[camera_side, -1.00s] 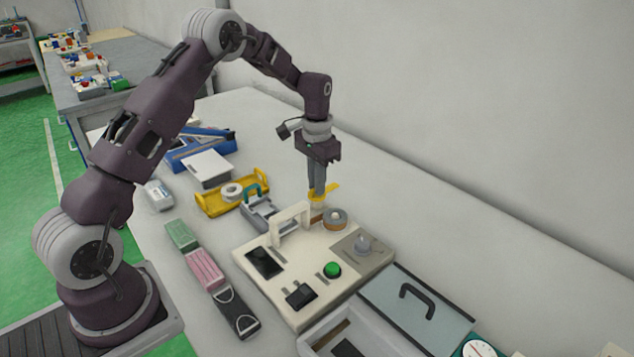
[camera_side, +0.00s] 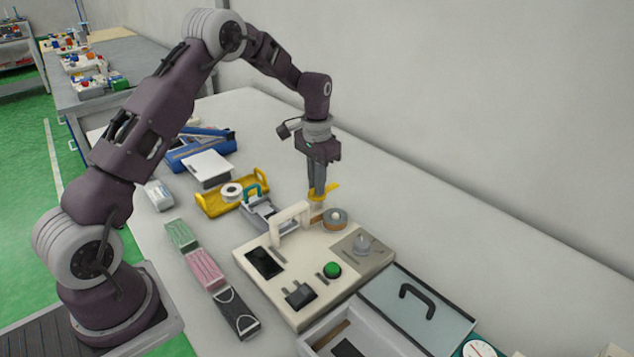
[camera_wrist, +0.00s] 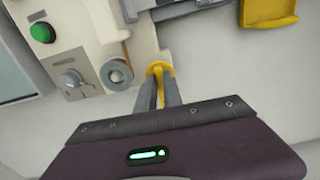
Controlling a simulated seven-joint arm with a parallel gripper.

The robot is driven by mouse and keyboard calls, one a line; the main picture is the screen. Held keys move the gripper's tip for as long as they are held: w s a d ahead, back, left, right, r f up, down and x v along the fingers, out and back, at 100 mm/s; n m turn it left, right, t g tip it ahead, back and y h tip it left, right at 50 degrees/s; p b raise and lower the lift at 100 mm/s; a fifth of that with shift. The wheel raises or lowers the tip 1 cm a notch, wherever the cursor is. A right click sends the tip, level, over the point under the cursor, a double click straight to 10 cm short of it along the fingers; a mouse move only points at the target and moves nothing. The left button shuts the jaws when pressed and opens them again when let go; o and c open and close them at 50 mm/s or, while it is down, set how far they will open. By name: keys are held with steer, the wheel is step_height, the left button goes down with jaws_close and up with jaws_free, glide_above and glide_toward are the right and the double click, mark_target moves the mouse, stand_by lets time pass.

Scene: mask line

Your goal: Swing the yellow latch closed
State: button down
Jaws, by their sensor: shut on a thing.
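The yellow latch (camera_side: 331,190) is a small bar at the back corner of the cream panel (camera_side: 383,265), beside a white gate-like frame. My gripper (camera_side: 318,193) points straight down and is shut on the latch. In the wrist view the latch (camera_wrist: 159,68) shows as a yellow piece between the tips of my gripper (camera_wrist: 158,82). The fingers hide part of the latch and its pivot.
On the panel are a grey-brown ring (camera_side: 335,217), a green button (camera_side: 332,270) and a white frame (camera_side: 290,222). A yellow tray (camera_side: 215,209) stands to the left. A box with a handled lid (camera_side: 440,312) is at front right.

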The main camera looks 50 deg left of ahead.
steer(key=shift+m, duration=0.3)
steer(key=m, duration=0.3)
steer(key=shift+m, duration=0.3)
steer(key=m, duration=0.4)
steer(key=shift+m, duration=0.3)
steer(key=m, duration=0.4)
steer(key=shift+m, duration=2.5)
steer(key=c, duration=1.5)
jaws_free()
